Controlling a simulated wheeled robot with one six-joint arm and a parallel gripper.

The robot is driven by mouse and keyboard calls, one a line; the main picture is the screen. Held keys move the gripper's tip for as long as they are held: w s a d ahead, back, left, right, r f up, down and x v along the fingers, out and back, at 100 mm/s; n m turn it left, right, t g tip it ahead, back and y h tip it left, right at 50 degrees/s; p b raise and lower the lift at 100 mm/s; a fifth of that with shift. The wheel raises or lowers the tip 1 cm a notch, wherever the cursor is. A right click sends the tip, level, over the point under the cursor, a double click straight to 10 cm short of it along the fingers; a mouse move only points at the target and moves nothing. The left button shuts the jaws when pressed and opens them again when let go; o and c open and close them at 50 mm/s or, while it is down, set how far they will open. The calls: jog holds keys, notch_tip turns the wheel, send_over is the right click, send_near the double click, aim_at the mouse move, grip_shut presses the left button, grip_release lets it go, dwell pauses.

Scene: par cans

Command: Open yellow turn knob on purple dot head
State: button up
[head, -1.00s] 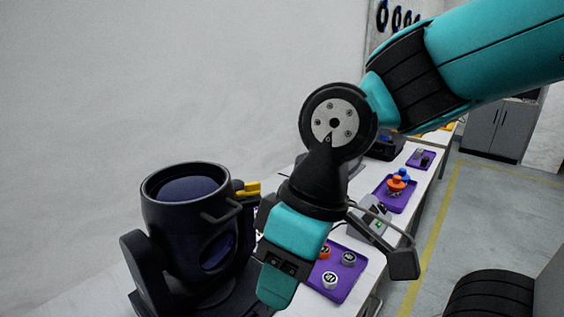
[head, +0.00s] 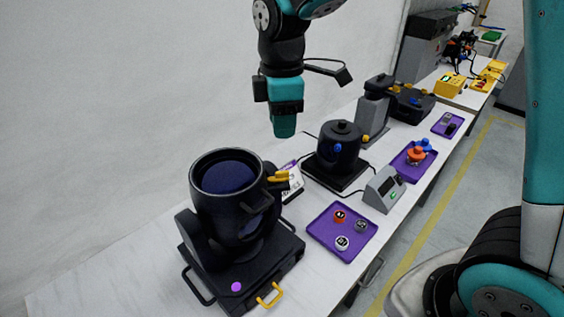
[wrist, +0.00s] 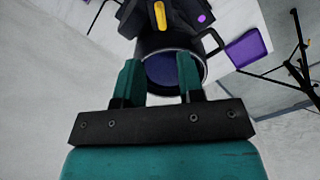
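The purple dot head is a black moving-head lamp (head: 225,215) with a dark blue lens facing up. It stands on the bench at the left, with a purple dot (head: 236,287) on its base. Its yellow turn knob (head: 278,176) sticks out from the right side of the head, near the rim. My gripper (head: 285,125) hangs pointing down above and behind the knob, apart from it. In the wrist view my gripper (wrist: 158,75) is open and empty, with the lens (wrist: 172,70) beyond its fingers. The purple dot (wrist: 202,18) and a yellow part (wrist: 160,15) show there too.
A yellow base handle (head: 268,295) sits at the lamp's front. A second black lamp (head: 338,150) stands behind to the right. A purple tray (head: 325,245) with several small round pieces and a grey box (head: 384,190) lie to the right. White bench shows bare at the left front.

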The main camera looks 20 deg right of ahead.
aim_at(282, 172)
notch_tip(282, 172, down, 12)
jog(key=shift+r+p, duration=0.2)
jog(key=shift+p, duration=0.85)
grip_shut()
